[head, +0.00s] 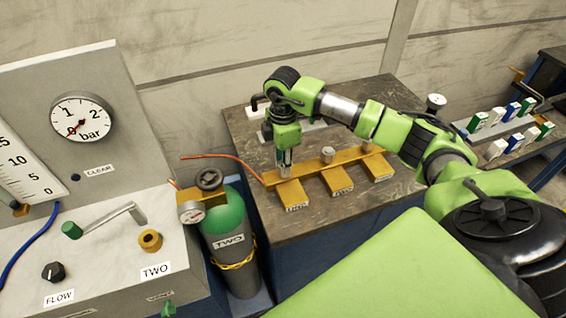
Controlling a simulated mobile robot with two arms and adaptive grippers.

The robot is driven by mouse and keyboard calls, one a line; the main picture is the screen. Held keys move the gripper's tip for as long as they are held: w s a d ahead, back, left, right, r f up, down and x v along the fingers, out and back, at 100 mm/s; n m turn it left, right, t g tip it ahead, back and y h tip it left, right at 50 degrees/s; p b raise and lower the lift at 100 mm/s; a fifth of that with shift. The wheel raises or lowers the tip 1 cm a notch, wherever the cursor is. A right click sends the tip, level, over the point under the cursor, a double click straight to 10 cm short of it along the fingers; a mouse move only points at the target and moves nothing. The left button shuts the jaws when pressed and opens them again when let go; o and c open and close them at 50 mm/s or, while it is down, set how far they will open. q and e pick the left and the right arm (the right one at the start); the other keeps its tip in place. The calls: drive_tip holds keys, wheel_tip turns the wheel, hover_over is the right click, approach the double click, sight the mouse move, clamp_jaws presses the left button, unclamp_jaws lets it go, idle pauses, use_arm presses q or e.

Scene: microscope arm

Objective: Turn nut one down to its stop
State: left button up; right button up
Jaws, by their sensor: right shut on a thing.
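A yellow rail fixture (309,171) lies on the dark worktable, with three yellow blocks projecting toward me, each with a small label too blurred to read surely. My right gripper (284,160) points down at the left end of the rail. It is shut on nut one (286,172), the grey piece at the leftmost position, mostly hidden by the fingers. A second grey nut (328,154) stands at the middle position and a third (367,146) at the right one. How far nut one is from its stop cannot be seen. My left gripper is out of view.
A green gas cylinder (228,220) labelled TWO, with valve and gauge, stands left of the worktable (300,226). An orange hose (225,157) runs near the rail. A control panel (110,245) fills the left. Coloured blocks (497,120) stand on the right bench.

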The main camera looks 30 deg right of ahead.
drive_tip(key=shift+w, duration=0.1)
drive_tip(key=o, duration=1.1)
drive_tip(key=shift+r, duration=0.1)
wheel_tip(320, 180, up, 12)
drive_tip(key=shift+f, duration=0.1)
idle(0.3)
